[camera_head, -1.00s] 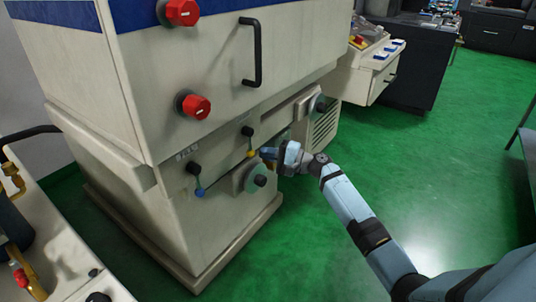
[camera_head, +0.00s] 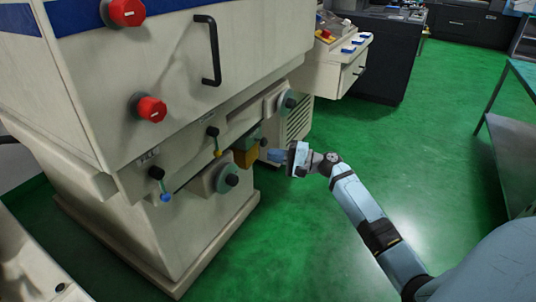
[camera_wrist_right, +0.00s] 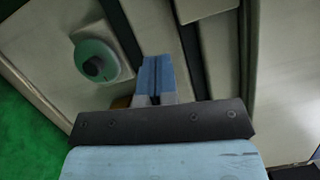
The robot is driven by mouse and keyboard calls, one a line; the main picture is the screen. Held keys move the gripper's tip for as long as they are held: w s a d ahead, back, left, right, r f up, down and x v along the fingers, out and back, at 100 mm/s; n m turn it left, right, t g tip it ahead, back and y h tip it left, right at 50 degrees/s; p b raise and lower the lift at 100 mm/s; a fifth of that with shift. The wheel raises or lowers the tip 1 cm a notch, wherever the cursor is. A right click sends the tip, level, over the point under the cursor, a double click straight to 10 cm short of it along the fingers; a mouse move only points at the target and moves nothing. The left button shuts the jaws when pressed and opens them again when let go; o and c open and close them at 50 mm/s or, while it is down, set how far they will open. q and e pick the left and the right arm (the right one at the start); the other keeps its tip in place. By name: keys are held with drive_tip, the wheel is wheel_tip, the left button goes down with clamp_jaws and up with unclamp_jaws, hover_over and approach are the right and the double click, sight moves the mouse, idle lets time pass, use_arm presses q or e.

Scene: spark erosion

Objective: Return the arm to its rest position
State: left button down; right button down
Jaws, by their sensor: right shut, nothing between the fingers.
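My right arm (camera_head: 365,220) reaches in from the lower right in the head view. My right gripper (camera_head: 276,155) is at its end, close in front of the cream machine (camera_head: 150,90). Its blue fingers are shut together and empty, and they also show in the right wrist view (camera_wrist_right: 155,75). A lever with a yellow tip (camera_head: 217,153) and a grey handwheel with a black knob (camera_head: 228,180) are left of the gripper. The fingers look apart from both. My left gripper does not show.
The machine has red knobs (camera_head: 151,109), a black handle (camera_head: 212,50) and a lever with a blue tip (camera_head: 166,197). A control panel (camera_head: 340,45) stands behind. A green table (camera_head: 525,75) is at the right. The green floor (camera_head: 430,150) between is clear.

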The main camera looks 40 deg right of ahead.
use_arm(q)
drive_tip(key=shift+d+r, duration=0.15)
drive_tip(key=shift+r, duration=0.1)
